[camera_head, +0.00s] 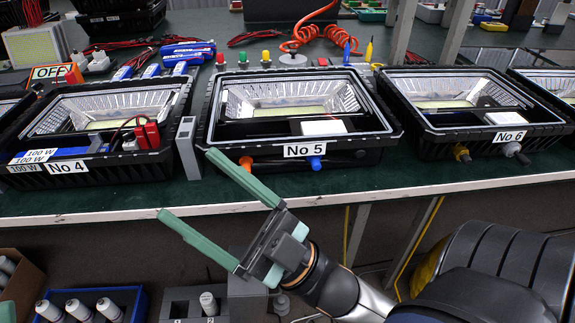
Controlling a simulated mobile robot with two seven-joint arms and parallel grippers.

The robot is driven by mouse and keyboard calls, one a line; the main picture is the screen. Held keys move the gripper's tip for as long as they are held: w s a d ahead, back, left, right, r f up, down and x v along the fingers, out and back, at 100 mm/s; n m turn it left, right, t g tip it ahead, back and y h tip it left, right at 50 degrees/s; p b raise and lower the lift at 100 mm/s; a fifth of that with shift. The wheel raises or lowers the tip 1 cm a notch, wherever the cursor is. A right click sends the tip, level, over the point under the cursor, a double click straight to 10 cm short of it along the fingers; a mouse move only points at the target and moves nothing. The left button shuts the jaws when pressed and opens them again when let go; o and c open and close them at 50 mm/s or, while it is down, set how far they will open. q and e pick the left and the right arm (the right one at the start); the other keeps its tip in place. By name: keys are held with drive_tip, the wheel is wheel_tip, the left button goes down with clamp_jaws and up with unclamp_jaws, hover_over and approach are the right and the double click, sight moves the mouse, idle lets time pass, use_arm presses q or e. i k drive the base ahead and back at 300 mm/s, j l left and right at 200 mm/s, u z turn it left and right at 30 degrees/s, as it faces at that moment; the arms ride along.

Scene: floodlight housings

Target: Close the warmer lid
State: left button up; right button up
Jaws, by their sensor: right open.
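No warmer or warmer lid can be made out in this view. The bench (400,188) carries open black floodlight housings with their inner reflectors showing: No 4 (112,174), No 5 (210,128) and No 6 (465,138). My right gripper (186,182) is open and empty, with two green fingers spread apart. It reaches in from the lower right, in front of the bench edge, below and left of housing No 5. One fingertip overlaps the bench edge in the picture; I cannot tell whether it touches.
A grey upright block (187,148) stands between No 4 and No 5. Below the bench are a blue crate (135,300) with bottles and a grey holder (180,305).

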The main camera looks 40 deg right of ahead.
sight(248, 302)
drive_tip(key=k+l, duration=0.2)
drive_tip(key=l, duration=0.15)
drive_tip(key=k+l+z, duration=0.1)
drive_tip(key=l, duration=0.25)
drive_tip(key=k+l+z, duration=0.1)
drive_tip(key=k+l, duration=0.2)
drive_tip(key=i+j+u, duration=0.15)
drive_tip(key=i+j, duration=0.05)
drive_tip(key=i, duration=0.1)
